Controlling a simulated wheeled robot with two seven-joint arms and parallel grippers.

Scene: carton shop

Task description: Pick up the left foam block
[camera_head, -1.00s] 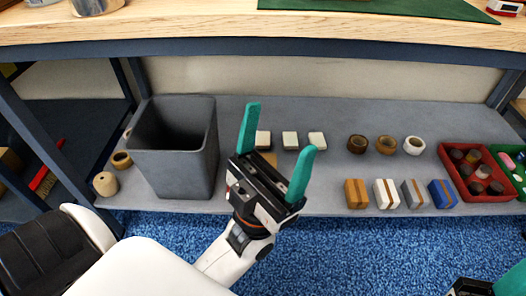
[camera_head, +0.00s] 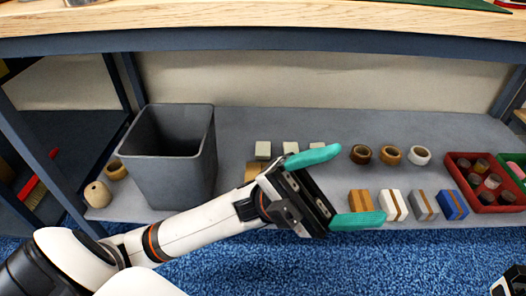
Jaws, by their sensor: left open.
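Three pale foam blocks stand in a row on the grey lower shelf (camera_head: 330,110). The left foam block (camera_head: 263,150) is right of the grey bin, the middle foam block (camera_head: 290,148) is beside it, and the right foam block (camera_head: 317,147) is partly hidden by a fingertip. My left gripper (camera_head: 335,188) is open and empty, its teal fingers pointing right. It is in front of and to the right of the left foam block, apart from it. A small part of my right gripper (camera_head: 510,282) shows at the bottom right corner; its fingers are not visible.
A grey bin (camera_head: 184,185) stands on the left of the shelf. Tape rolls (camera_head: 390,155) and several small boxes (camera_head: 423,206) are on the right, beside a red tray (camera_head: 512,207). The wooden tabletop (camera_head: 240,17) overhangs the shelf. A tan block (camera_head: 252,172) is partly behind my gripper.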

